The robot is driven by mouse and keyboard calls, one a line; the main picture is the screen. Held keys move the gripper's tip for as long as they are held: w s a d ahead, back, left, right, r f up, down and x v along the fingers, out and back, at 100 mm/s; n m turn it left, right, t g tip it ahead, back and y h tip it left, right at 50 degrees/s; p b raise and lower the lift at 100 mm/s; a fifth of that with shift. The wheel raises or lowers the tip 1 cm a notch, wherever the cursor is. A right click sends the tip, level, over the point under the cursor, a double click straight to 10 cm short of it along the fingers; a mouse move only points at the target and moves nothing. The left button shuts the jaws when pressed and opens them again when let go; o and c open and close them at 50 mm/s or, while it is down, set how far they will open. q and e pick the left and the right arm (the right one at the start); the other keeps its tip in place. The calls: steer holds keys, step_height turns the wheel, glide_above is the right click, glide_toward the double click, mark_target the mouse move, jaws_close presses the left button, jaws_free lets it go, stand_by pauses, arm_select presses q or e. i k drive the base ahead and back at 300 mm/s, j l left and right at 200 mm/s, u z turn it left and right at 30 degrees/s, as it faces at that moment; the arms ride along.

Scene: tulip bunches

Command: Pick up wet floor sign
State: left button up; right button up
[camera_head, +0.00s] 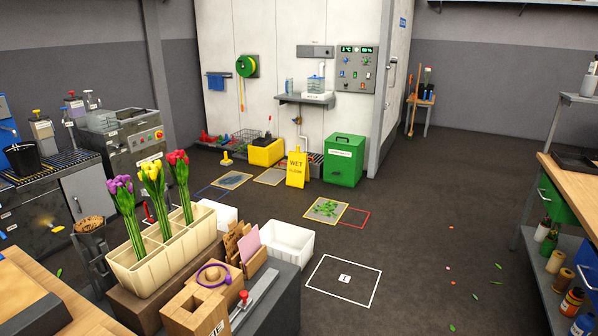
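The wet floor sign (296,168) is a yellow folding sign with the word WET on it. It stands upright on the dark floor near the white cold-room wall, between a yellow bin and a green box. Its front face shows and nothing covers it. Neither of my grippers shows in the head view, so I cannot see whether they are open or shut.
A green box (343,160) stands right of the sign and a yellow bin (266,152) left of it. A divided tulip holder (165,250) and a white tub (286,241) are nearer. A wooden workbench (577,190) is at right. The centre-right floor is mostly clear.

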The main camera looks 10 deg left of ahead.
mark_target(297, 173)
steer(key=i+l+z, duration=0.1)
steer(key=i+z, duration=0.2)
steer(key=i, duration=0.45)
steer(key=i+z, duration=0.15)
steer(key=i, duration=1.5)
steer(key=i+l+u, duration=0.2)
steer(key=i, duration=1.4)
steer(key=i+u, duration=0.2)
steer(key=i, duration=0.65)
steer(key=i+u, duration=0.2)
steer(key=i, duration=0.65)
steer(key=i+j+u, duration=0.1)
steer(key=i+u, duration=0.3)
steer(key=i, duration=0.15)
steer(key=i+u, duration=0.45)
steer(key=i+l+u, duration=0.4)
steer(key=i, duration=0.15)
